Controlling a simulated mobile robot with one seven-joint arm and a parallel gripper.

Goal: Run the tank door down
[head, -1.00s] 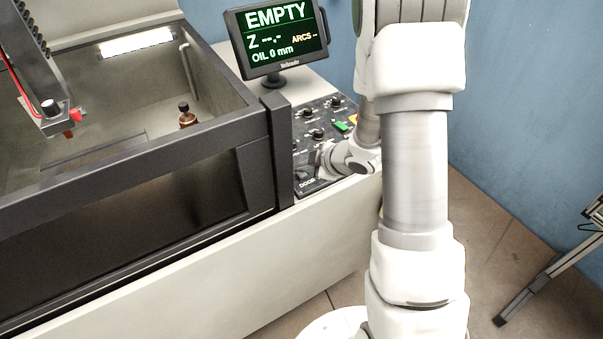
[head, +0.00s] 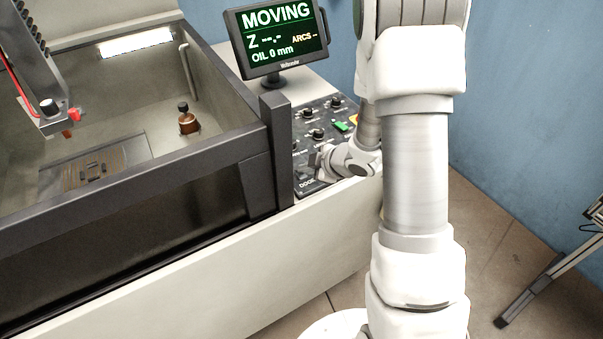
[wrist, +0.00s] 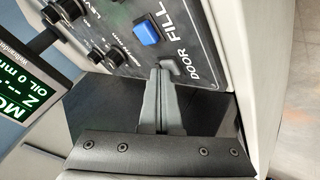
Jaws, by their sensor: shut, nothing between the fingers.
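The tank door (head: 130,195) is a dark-framed front panel of the tank, with its top rail slanting across the head view. The tank (head: 215,90) is open above it, showing the inside floor. My gripper (wrist: 162,72) is shut and empty. Its fingertips are at the grey DOOR button (wrist: 172,66) on the black control panel (wrist: 105,30), and appear to touch it; the fingertips cover part of the button. In the head view my gripper (head: 312,170) is at the panel's front edge, partly hidden. The screen (head: 277,38) reads MOVING and OIL 0 mm.
A blue button (wrist: 147,33) marked FILL sits beside the DOOR button, with several knobs (wrist: 95,57) further along. Inside the tank are a brown bottle-like object (head: 188,122) and a slotted plate (head: 95,168). A metal frame leg (head: 540,285) stands at the right.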

